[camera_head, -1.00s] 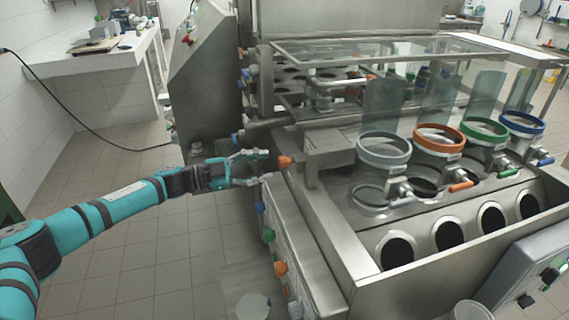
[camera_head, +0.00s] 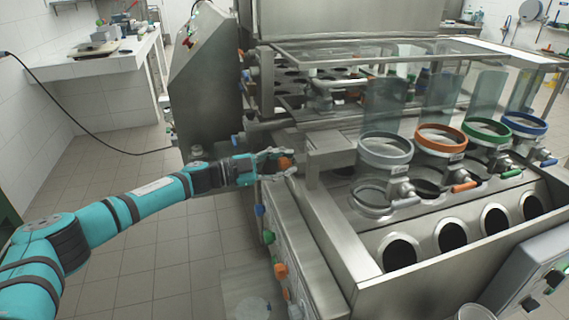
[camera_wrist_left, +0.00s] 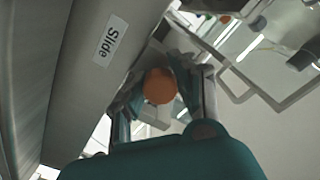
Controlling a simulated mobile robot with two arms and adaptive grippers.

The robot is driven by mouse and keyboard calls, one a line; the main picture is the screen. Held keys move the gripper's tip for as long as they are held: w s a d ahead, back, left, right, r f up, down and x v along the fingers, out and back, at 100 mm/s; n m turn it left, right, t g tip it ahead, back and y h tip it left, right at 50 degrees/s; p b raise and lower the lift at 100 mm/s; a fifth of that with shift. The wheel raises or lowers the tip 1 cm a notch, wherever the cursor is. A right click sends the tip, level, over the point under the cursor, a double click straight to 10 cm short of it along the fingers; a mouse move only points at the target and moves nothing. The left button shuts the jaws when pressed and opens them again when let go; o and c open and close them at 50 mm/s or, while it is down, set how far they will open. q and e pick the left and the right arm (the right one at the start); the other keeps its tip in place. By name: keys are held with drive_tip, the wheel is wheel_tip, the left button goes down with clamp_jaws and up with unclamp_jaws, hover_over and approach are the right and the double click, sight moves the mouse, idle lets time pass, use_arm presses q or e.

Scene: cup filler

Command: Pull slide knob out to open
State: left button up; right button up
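The orange slide knob (camera_head: 286,163) sticks out from the left side of the steel machine. My left gripper (camera_head: 279,163) is at the knob, its fingers spread on either side of it. In the left wrist view the round orange knob (camera_wrist_left: 159,86) lies between the two fingers, beside a grey panel with a "Slide" label (camera_wrist_left: 111,41). The fingers look open around the knob; a firm grip on it does not show. The gripper's body hides the lower part of the wrist view. My right gripper is not in view.
The cup filler's steel frame (camera_head: 325,245) is close to the right of my gripper. More coloured knobs, such as a green one (camera_head: 268,237) and an orange one (camera_head: 280,271), line its side below. The tiled floor (camera_head: 150,250) on the left is clear.

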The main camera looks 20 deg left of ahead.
sight(279, 165)
use_arm(q)
clamp_jaws()
drive_tip(key=shift+s+a, duration=0.15)
drive_tip(key=shift+a, duration=0.05)
drive_tip(key=p+v, duration=0.2)
drive_tip(key=v, duration=0.3)
drive_tip(key=shift+s+a, duration=0.25)
drive_tip(key=shift+a, duration=0.05)
drive_tip(key=shift+w+f, duration=0.1)
